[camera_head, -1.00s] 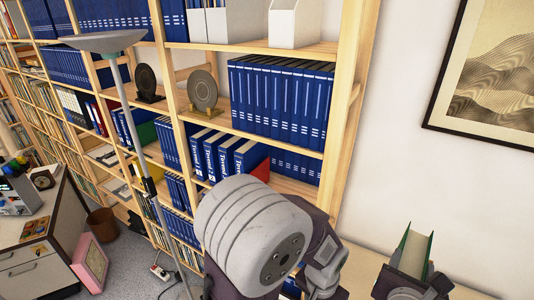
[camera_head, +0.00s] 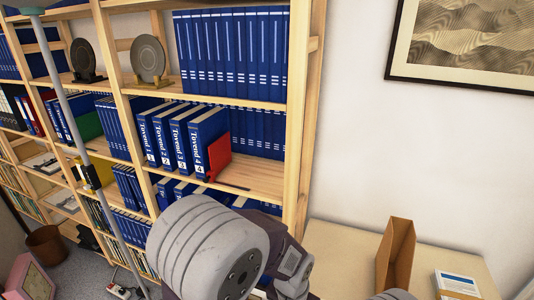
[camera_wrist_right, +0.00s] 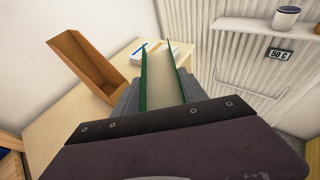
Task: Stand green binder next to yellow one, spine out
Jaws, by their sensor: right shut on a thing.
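In the right wrist view, my right gripper (camera_wrist_right: 160,92) is shut on the green binder (camera_wrist_right: 143,80), with a grey finger on each side. The binder's two green covers and the pale pages between them show; its spine is not clearly visible. In the head view the binder and this gripper's fingers are out of sight. A yellow item (camera_head: 105,172), possibly the yellow binder, is on a left shelf bay, partly hidden behind a lamp pole. My left gripper is in neither current view.
Blue volumes (camera_head: 190,140) lean beside a red bookend (camera_head: 221,158), with bare shelf (camera_head: 262,180) to its right. A lamp pole (camera_head: 72,120) crosses the left shelves.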

